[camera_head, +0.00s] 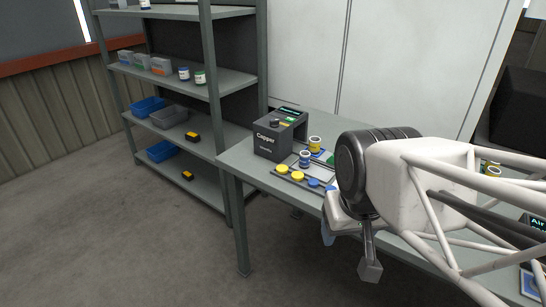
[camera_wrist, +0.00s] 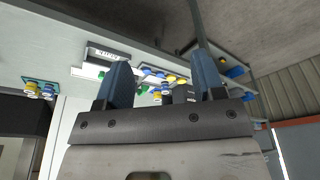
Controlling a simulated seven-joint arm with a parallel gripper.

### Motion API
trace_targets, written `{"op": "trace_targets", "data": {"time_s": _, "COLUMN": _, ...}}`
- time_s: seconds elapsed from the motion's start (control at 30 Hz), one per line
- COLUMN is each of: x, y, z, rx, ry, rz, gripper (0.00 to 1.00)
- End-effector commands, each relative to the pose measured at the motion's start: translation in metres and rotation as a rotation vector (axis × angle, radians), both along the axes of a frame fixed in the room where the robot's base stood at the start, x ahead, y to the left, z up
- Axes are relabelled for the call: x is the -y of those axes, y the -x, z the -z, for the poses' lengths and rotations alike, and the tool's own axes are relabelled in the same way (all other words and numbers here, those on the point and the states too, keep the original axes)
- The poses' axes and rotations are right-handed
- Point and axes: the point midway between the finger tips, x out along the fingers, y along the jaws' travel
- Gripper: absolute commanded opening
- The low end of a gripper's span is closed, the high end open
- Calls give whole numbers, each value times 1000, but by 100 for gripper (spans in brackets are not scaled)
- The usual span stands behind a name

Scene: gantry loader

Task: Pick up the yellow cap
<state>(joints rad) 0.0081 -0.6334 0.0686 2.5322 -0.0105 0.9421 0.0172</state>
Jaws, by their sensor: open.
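Two yellow caps (camera_head: 282,169) and (camera_head: 297,175) lie side by side on a dark strip along the table's near edge, in front of the Capper machine. Blue caps (camera_head: 314,182) continue the row to their right. In the wrist view, small yellow caps (camera_wrist: 171,78) show far off between the fingers, among blue ones. My gripper (camera_wrist: 163,72) is open, its two blue fingers wide apart with nothing between them. In the head view it is mostly hidden behind my arm, to the right of the caps and apart from them; one blue finger shows below.
The Capper machine (camera_head: 277,137) stands behind the yellow caps. A blue jar (camera_head: 305,159) and a yellow jar (camera_head: 315,144) stand just behind the row. A grey shelf rack (camera_head: 213,75) with bins stands left of the table (camera_head: 246,163). The floor in front is clear.

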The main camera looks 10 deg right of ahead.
Motion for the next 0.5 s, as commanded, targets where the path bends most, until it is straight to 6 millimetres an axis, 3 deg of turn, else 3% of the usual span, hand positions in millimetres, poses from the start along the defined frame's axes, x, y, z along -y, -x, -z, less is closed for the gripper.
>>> {"op": "trace_targets", "data": {"time_s": 0.27, "x": 0, "y": -2, "z": -1, "rx": -1, "ry": -1, "rz": 3, "gripper": 63}}
{"op": "trace_targets", "data": {"time_s": 0.5, "x": 0, "y": -25, "z": -7, "rx": -13, "ry": -10, "rz": 40, "gripper": 63}}
